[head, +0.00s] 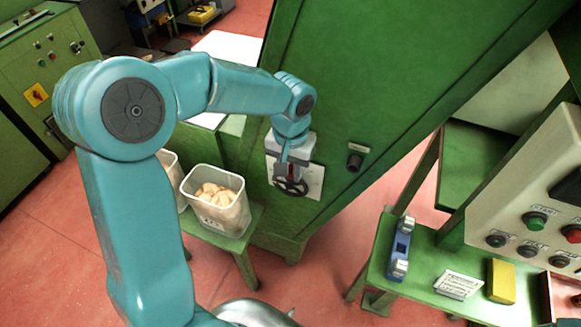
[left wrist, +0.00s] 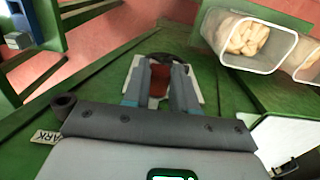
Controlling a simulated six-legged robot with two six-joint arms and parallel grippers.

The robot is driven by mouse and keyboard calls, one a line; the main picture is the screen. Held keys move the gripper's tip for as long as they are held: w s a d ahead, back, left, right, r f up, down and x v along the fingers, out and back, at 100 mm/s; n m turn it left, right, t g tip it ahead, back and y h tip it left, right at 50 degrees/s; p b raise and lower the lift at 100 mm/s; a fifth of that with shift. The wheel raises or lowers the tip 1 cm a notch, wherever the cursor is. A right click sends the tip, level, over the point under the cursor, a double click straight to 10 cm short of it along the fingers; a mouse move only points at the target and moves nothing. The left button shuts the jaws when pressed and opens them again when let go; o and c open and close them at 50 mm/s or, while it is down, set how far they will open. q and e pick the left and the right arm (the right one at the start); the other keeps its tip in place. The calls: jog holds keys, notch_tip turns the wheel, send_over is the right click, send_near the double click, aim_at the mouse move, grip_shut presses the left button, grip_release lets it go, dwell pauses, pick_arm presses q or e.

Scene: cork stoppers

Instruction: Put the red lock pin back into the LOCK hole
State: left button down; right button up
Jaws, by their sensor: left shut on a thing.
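My left gripper (head: 287,166) is at the white plate (head: 314,182) on the green machine's face, just above a black handwheel (head: 291,188). In the left wrist view, the gripper's two fingers (left wrist: 168,88) are shut on the red lock pin (left wrist: 158,82), which shows as a red patch between them. The handwheel (left wrist: 168,58) lies just beyond the fingertips. The LOCK hole cannot be made out; the gripper covers much of the plate. I cannot tell whether the pin touches the plate. A black round PARK holder (head: 355,162) sits to the right. My right gripper is not in view.
A clear bin of corks (head: 238,212) stands on a green stand at the left. At the right, a green bench (head: 375,262) bears a blue tool (head: 401,247), a card (head: 457,284) and a yellow block (head: 501,281), beside a button panel (head: 545,205).

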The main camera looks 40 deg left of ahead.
pick_arm(q)
jog(key=shift+w+a+p, duration=0.2)
jog(key=shift+w+p, duration=0.1)
jog(key=shift+w, duration=0.5)
jog(key=shift+w+a+p, duration=0.2)
jog(key=shift+w+p, duration=0.05)
jog(key=shift+w, duration=0.55)
dwell(1.5)
jog(key=c, duration=0.8)
grip_release()
notch_tip(320, 180, up, 16)
jog(key=shift+r, duration=0.2)
